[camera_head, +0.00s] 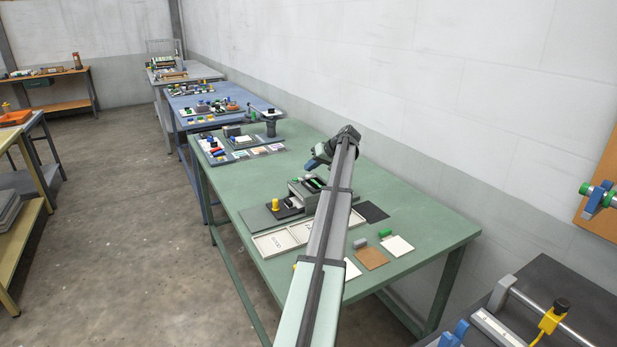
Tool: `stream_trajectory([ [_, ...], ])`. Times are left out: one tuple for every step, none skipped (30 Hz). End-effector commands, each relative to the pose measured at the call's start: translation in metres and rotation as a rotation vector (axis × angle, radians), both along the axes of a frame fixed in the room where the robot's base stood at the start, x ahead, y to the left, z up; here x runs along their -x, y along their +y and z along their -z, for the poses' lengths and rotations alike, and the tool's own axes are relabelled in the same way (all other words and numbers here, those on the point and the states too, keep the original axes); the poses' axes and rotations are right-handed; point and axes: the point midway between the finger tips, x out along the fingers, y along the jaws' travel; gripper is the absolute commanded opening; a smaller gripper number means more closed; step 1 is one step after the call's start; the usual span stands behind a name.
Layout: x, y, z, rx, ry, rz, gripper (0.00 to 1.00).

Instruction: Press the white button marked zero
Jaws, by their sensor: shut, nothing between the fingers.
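The calender press (302,194) is a small grey machine with dark and green parts on the green table, partly hidden behind my arm. The white button marked zero cannot be made out at this size; it may be hidden by my arm. My arm reaches from the bottom of the picture across the table and bends at its far end. My gripper (311,163) hangs at that end, above and behind the press. It is small here and looks shut and empty. I cannot tell its height over the press.
A yellow knob (275,205) stands on a dark base left of the press. White trays (272,243) lie in front. A black pad (371,212), a brown square (371,258) and a white square (397,246) lie to the right. The green table's far right is clear.

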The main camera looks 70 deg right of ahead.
Motion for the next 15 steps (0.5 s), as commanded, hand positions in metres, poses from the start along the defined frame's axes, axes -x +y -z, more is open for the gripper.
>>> stream_trajectory([
  [0.0000,0.0000,0.0000,0.000,0.000,0.000,0.00],
  [-0.0001,0.0000,0.0001,0.000,0.000,0.000,0.00],
  [0.0001,0.0000,0.0003,0.000,0.000,0.000,0.00],
  [0.0000,0.0001,0.0007,0.000,0.000,0.000,0.00],
  [0.0000,0.0001,0.0013,0.000,0.000,0.000,0.00],
  [0.0000,0.0001,0.0022,0.000,0.000,0.000,0.00],
  [0.0000,0.0001,0.0030,0.000,0.000,0.000,0.00],
  [0.0001,0.0001,0.0040,0.000,0.000,0.000,0.00],
  [0.0000,0.0001,0.0052,0.000,0.000,0.000,0.00],
  [0.0000,0.0002,0.0062,0.000,0.000,0.000,0.00],
  [0.0001,0.0001,0.0071,0.000,0.000,0.000,0.00],
  [0.0001,0.0001,0.0081,-0.001,0.000,0.001,0.00],
  [0.0000,0.0001,0.0085,0.000,0.000,0.000,0.00],
  [0.0001,0.0000,0.0088,0.000,0.000,0.000,0.00],
  [0.0000,0.0000,0.0089,0.000,0.000,0.000,0.00],
])
